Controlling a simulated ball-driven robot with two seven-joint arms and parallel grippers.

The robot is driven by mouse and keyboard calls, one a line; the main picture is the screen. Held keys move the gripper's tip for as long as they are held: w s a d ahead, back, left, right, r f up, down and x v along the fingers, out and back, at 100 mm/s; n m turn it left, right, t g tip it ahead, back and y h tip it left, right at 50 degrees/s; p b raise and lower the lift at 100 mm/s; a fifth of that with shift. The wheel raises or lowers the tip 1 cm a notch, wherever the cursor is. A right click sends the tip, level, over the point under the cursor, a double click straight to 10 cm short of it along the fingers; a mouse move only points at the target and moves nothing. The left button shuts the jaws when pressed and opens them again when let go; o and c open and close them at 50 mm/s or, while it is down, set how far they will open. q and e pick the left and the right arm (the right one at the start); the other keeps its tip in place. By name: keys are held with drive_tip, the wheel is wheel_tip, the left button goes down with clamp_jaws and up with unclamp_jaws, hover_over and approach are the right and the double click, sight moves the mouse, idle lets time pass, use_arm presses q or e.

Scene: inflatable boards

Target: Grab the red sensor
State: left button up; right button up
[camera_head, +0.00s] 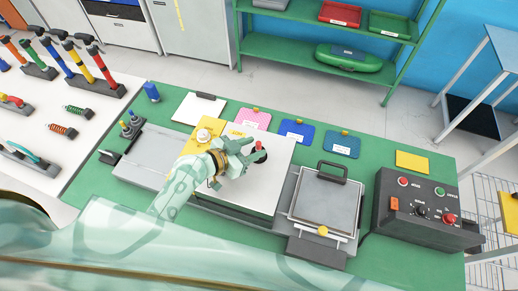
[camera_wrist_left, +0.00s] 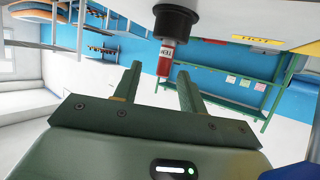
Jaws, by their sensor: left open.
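The red sensor (camera_head: 258,146) is a small red piece standing on a black base (camera_head: 262,155) on the pale board in the middle of the green table. In the left wrist view, the red sensor (camera_wrist_left: 166,62) is a red labelled cylinder coming out of a black round holder (camera_wrist_left: 175,21). My left gripper (camera_head: 252,156) is pale green, open and empty, right beside it. In the wrist view its two fingers (camera_wrist_left: 160,72) flank the sensor's free end, with gaps on both sides. My right gripper is not in view.
A clamp-like device with a black handle (camera_head: 335,171) and a dark control box (camera_head: 420,212) stand to the right. Coloured cards (camera_head: 297,132) lie along the far edge. A white table (camera_head: 30,128) with tools stands at left. A green shelf (camera_head: 290,44) stands behind.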

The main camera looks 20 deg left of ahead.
sight(263, 148)
use_arm(q)
drive_tip(key=x, duration=0.5)
drive_tip(key=shift+w+a+p, duration=0.1)
drive_tip(key=shift+w+p, duration=0.15)
drive_tip(key=shift+p, duration=0.1)
drive_tip(key=shift+s+a, duration=0.1)
drive_tip(key=shift+s, duration=0.05)
drive_tip(key=shift+c, duration=1.4)
clamp_jaws()
